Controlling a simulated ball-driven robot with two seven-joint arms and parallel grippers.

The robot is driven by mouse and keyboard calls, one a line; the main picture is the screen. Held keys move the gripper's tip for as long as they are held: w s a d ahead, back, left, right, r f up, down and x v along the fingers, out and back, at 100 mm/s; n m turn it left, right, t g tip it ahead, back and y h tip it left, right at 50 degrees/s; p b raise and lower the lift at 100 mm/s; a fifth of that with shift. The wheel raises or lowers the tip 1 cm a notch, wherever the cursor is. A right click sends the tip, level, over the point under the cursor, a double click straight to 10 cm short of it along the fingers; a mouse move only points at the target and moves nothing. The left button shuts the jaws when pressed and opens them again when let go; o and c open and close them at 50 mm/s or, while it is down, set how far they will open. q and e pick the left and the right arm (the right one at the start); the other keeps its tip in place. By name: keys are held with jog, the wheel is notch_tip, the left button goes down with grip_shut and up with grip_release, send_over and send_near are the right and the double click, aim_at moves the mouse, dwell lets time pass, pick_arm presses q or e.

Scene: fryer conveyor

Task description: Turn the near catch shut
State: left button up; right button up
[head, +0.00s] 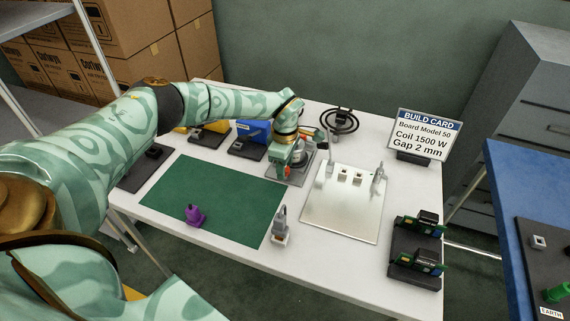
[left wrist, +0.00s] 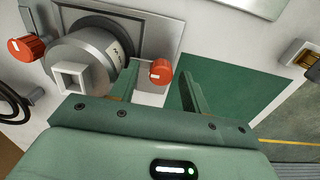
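In the left wrist view, a grey fixture plate (left wrist: 165,32) carries a grey cylinder with a square white socket (left wrist: 72,78). An orange-red catch knob (left wrist: 161,68) with a white mark sits at the plate's side, just beyond my left gripper (left wrist: 158,82). A second orange-red knob (left wrist: 27,48) is on the cylinder's other side. My left gripper is open, its fingers on either side of the closer knob with gaps showing. I cannot tell whether they reach its depth. In the head view, my left gripper (head: 291,168) covers much of the fixture (head: 276,173). My right gripper is not in view.
A green mat (head: 215,200) with a purple item (head: 195,215) lies left of the fixture. A pale metal plate (head: 345,210) with fittings is to its right. A build card (head: 423,134) and black holders (head: 415,262) stand further right. A black coil (head: 340,121) is behind.

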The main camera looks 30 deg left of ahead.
pick_arm(q)
jog(key=shift+r, duration=0.1)
notch_tip(320, 180, up, 16)
jog(key=p, duration=0.4)
dwell(0.5)
